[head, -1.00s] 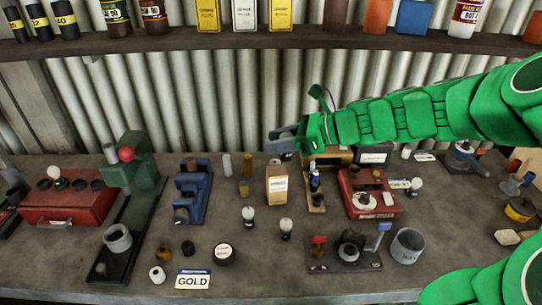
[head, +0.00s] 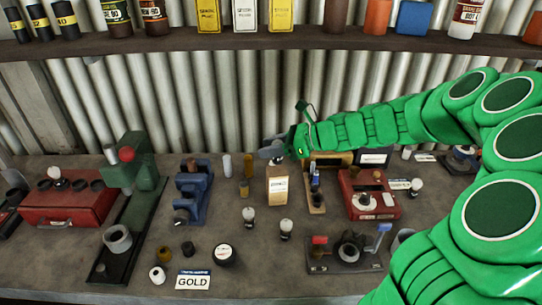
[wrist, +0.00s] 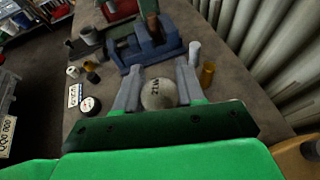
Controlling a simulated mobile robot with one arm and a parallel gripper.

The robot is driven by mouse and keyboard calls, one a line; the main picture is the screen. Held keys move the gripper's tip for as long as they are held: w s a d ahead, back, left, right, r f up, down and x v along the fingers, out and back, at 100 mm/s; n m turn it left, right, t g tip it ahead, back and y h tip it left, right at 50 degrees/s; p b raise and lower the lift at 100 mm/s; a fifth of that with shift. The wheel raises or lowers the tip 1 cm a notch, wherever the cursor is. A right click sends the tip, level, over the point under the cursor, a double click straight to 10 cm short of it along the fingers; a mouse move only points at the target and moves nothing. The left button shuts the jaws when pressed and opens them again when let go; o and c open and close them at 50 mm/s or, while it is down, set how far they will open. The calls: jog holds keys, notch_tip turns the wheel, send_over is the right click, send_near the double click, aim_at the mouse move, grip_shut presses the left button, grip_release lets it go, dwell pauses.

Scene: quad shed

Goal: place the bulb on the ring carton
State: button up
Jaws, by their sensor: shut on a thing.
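My gripper (head: 272,152) is shut on a bulb, whose round pale glass (wrist: 158,94) marked "W21" shows between the two fingers in the wrist view. In the head view the held bulb is mostly hidden by the gripper. The ring carton (head: 278,190) is a small upright tan box with a pale label, standing mid-bench. My gripper is at the carton's top end in the picture; I cannot tell whether the bulb touches it. In the wrist view the carton is hidden.
Two similar bulbs (head: 248,216) (head: 286,228) stand in front of the carton. A blue vise (head: 192,190) is to the left, small cylinders (head: 227,165) are nearer, and a red box (head: 370,195) is to the right. A corrugated wall rises behind; bare bench lies around the front bulbs.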

jog(key=shift+f, duration=1.6)
jog(key=o, duration=1)
jog(key=shift+f, duration=0.1)
jog(key=shift+o, duration=0.2)
jog(key=v, duration=1.2)
